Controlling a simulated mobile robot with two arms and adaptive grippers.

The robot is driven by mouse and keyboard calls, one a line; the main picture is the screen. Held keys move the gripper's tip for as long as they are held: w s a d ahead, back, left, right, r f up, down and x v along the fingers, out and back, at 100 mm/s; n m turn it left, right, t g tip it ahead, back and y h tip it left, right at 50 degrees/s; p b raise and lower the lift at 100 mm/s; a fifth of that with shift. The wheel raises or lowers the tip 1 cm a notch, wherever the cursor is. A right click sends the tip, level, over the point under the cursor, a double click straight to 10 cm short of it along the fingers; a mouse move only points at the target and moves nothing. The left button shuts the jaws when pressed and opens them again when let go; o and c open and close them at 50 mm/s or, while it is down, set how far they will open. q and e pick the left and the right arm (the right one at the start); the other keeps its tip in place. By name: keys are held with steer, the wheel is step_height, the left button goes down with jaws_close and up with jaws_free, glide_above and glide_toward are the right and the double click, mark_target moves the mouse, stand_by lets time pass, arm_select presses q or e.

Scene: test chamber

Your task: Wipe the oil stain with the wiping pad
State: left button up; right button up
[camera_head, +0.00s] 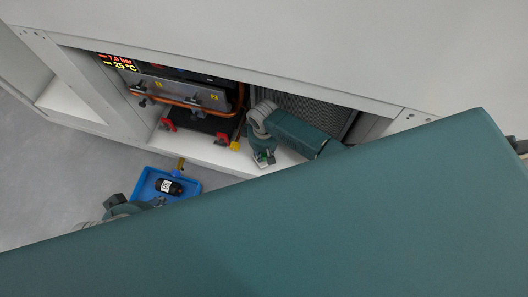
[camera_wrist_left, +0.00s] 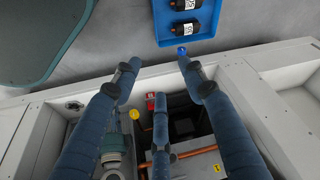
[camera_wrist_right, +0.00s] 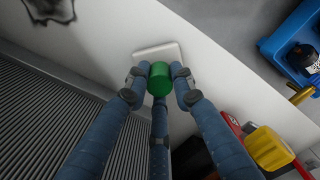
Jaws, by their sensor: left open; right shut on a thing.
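The wiping pad (camera_wrist_right: 158,50) is a flat white pad with a green round handle (camera_wrist_right: 159,78). My right gripper (camera_wrist_right: 158,72) is shut on this handle, with the pad beyond its fingertips, over the white ledge. In the head view my right gripper (camera_head: 263,157) is at the cabinet's front ledge. The oil stain (camera_wrist_right: 50,10) shows as a dark smear on the white surface at the top left of the right wrist view, apart from the pad. I cannot make it out in the head view. My left gripper (camera_wrist_left: 160,76) is open and empty, its fingers spread.
A blue tray (camera_head: 146,190) with dark bottles (camera_head: 168,186) lies on the grey floor before the cabinet. Inside are copper pipes (camera_head: 180,101), red parts and a yellow knob (camera_head: 235,146). A ribbed panel (camera_wrist_right: 50,105) borders the ledge. My teal body hides the lower head view.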

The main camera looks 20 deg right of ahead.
step_height(320, 180, up, 3)
steer(key=p, duration=0.3)
steer(key=shift+r+p, duration=0.3)
steer(key=shift+p, duration=0.15)
steer(key=shift+r, duration=0.25)
steer(key=shift+r+p, duration=0.8)
steer(key=shift+p, duration=0.3)
arm_select(q)
step_height(320, 180, down, 13)
steer(key=g, duration=0.1)
steer(key=shift+s, duration=0.25)
arm_select(e)
steer(key=shift+r, duration=0.15)
